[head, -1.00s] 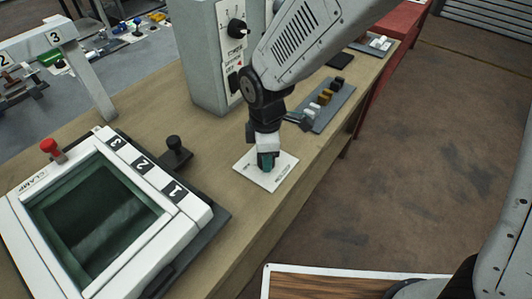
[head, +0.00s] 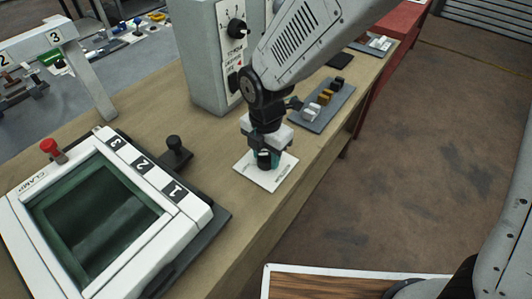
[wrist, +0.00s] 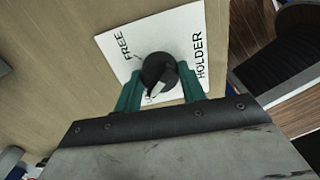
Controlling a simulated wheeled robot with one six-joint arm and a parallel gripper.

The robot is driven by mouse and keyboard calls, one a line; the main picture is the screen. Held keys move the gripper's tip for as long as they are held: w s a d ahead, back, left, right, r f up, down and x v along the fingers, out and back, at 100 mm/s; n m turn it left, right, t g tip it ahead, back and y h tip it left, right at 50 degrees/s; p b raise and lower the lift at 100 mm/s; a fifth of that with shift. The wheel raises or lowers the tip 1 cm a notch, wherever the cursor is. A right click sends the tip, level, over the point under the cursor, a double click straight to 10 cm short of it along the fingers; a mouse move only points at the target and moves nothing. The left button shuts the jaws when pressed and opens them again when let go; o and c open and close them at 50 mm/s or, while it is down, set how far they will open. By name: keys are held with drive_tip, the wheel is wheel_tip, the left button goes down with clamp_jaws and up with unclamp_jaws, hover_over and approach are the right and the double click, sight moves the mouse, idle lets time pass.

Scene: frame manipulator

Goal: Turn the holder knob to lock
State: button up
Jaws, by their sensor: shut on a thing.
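The holder knob (wrist: 160,70) is round and black and stands on a white plate (wrist: 112,45) marked FREE and HOLDER. A third label, starting with L, is mostly hidden beside it. The knob's white mark is on the side near that label. My gripper (wrist: 161,74) has teal fingers on either side of the knob, shut on it. In the head view my gripper (head: 265,157) points down over the plate (head: 272,179), and the dark knob shows between the fingers.
A framed clamp unit (head: 190,212) with a red knob (head: 48,147) stands at the left. A grey box with dials (head: 205,75) is behind my gripper. A tray of small blocks (head: 322,105) lies to the right, near the table edge.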

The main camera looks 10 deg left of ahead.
sight(266, 154)
drive_tip(key=shift+w+n, duration=0.1)
drive_tip(key=shift+n, duration=0.4)
drive_tip(key=o, duration=1)
drive_tip(key=shift+r, duration=0.1)
wheel_tip(266, 154, up, 8)
drive_tip(key=shift+f, duration=0.15)
